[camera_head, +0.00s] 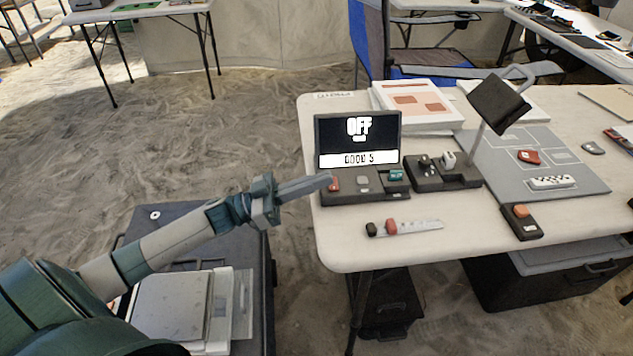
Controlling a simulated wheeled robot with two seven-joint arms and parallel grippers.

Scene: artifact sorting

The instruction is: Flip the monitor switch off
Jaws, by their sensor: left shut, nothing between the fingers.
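The monitor (358,139) stands at the left end of the white table and its dark screen reads "OFF" in large white letters. In front of it is a dark base (362,198) with a red switch (334,184), a grey button (363,180) and a teal block (396,176). My left gripper (326,181) is shut and empty. Its fingertips point right and are at or just beside the red switch in the picture; I cannot tell whether they touch it. My right gripper is not in view.
On the white table (345,241) are a holder with small pieces (445,173), a marker strip (405,227), an orange-buttoned box (521,221), a lamp-like stand (497,103) and a grey mat (570,150). A dark case (185,213) stands at lower left. Sand floor is open at left.

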